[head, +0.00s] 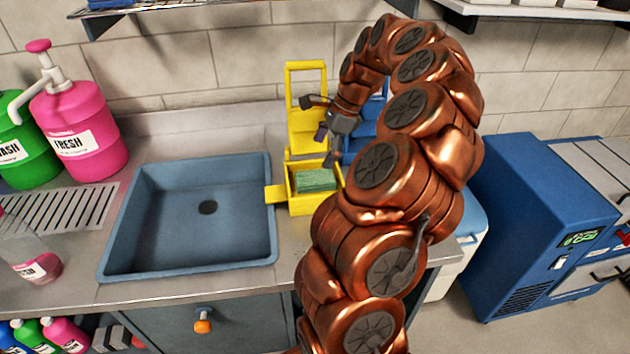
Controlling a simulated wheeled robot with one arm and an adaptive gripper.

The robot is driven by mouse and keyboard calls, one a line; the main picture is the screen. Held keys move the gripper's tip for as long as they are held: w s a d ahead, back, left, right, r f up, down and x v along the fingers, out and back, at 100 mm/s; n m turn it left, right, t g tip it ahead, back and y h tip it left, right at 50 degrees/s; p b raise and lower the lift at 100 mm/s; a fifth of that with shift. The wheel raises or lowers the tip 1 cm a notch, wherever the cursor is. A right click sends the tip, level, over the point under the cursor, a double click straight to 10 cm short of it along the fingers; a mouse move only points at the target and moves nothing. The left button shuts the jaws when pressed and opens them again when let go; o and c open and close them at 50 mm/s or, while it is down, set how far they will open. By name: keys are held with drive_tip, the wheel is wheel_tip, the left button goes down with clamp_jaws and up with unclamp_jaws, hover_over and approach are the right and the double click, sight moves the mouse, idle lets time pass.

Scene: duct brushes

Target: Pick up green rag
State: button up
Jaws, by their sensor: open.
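The green rag (316,180) lies folded inside a small yellow bin (299,209) on the counter, just right of the sink. The bin's right side is partly hidden by my arm. My gripper (316,130) is open and empty. In the picture it appears above and behind the rag, in front of the upright yellow panel. It is apart from the rag, and its exact height above the bin cannot be told.
A blue sink (190,245) is left of the bin. A pink pump bottle (80,125) and a green one (25,150) stand at the far left. A blue object is partly hidden behind my gripper. A blue machine (540,225) stands on the right, and shelves hang above.

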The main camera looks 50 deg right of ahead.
sight(316, 177)
drive_tip(key=shift+d+f, duration=0.25)
drive_tip(key=shift+p+x, duration=0.45)
drive_tip(key=shift+x, duration=0.7)
drive_tip(key=x, duration=0.1)
drive_tip(key=p+x, duration=0.1)
drive_tip(key=x, duration=0.1)
drive_tip(key=p+x, duration=0.1)
drive_tip(key=shift+s+d+f, duration=0.15)
drive_tip(key=shift+s+f, duration=0.05)
drive_tip(key=shift+f, duration=0.5)
drive_tip(key=shift+f, duration=0.25)
drive_tip(key=c, duration=1.3)
drive_tip(key=shift+r, duration=0.2)
drive_tip(key=shift+c, duration=0.2)
